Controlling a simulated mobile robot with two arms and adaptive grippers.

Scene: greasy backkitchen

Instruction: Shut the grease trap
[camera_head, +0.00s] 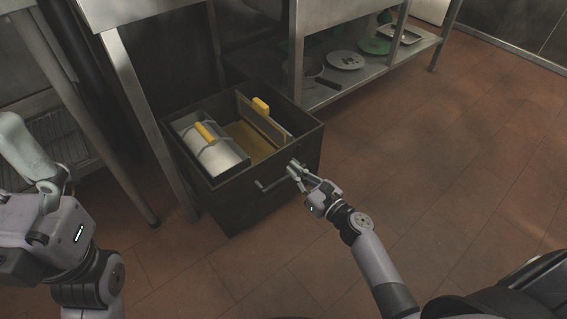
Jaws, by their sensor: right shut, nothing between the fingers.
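The grease trap (237,207) is a dark open-topped box on the floor, below and between the steel tables. Its top shows a metal basket with a yellow grip, an upright plate with a yellow tab and yellowish grease inside. A bar handle (272,183) runs along its front face. My right gripper (297,172) is at the right end of this handle, with its fingers shut and nothing visible between them. I cannot tell whether the fingers touch the handle. My left arm is at the left edge; its gripper (50,190) is partly seen and its fingers are unclear.
A low steel shelf (385,58) behind the trap holds a pan (314,70), plates (345,60) and a tray (400,34). Table legs (150,110) stand close to the trap's left side. The tiled floor (470,160) to the right is clear.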

